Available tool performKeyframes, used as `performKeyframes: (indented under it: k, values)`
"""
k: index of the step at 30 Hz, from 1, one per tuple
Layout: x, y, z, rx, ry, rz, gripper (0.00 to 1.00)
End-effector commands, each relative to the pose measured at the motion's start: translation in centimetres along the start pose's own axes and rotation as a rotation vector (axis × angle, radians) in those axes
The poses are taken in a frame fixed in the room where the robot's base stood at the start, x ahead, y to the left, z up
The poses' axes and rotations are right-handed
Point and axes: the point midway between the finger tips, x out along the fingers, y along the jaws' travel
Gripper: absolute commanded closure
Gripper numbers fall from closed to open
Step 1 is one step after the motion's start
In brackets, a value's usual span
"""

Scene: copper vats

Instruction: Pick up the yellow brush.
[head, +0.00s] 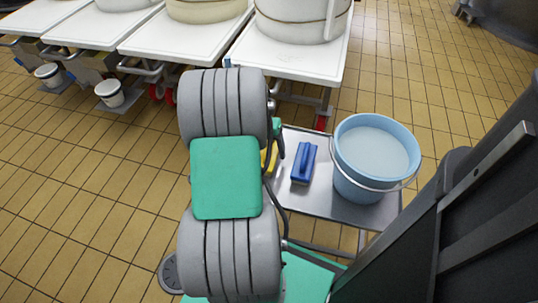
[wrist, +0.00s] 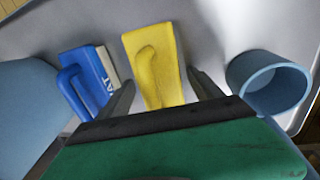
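The yellow brush (wrist: 153,65) lies on a grey metal tray, with its looped handle facing up in the wrist view. In the head view only a small part of the yellow brush (head: 271,158) shows past my arm. My gripper (wrist: 161,88) is open, with one dark finger on each side of the yellow brush. Whether the fingers touch it I cannot tell. In the head view my gripper is mostly hidden behind my arm.
A blue brush (wrist: 90,80) lies left of the yellow one, and a small blue cup (wrist: 268,83) stands to its right. A blue bucket (head: 375,155) of pale liquid stands on the metal tray (head: 316,205). White tables (head: 290,60) with vats stand behind.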

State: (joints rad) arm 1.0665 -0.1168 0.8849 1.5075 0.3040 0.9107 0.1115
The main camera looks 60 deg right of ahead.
Motion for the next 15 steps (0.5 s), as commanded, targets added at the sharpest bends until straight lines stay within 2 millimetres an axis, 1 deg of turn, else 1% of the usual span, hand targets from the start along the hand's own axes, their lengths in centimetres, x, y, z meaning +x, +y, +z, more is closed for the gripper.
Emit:
performKeyframes:
  k: [1, 2, 15]
  values:
    - [-0.01, -0.01, 0.01, 0.000, 0.000, 0.000, 0.31]
    - [-0.01, -0.01, 0.01, 0.000, 0.000, 0.000, 0.33]
    - [-0.01, -0.02, 0.02, -0.001, 0.000, 0.000, 0.69]
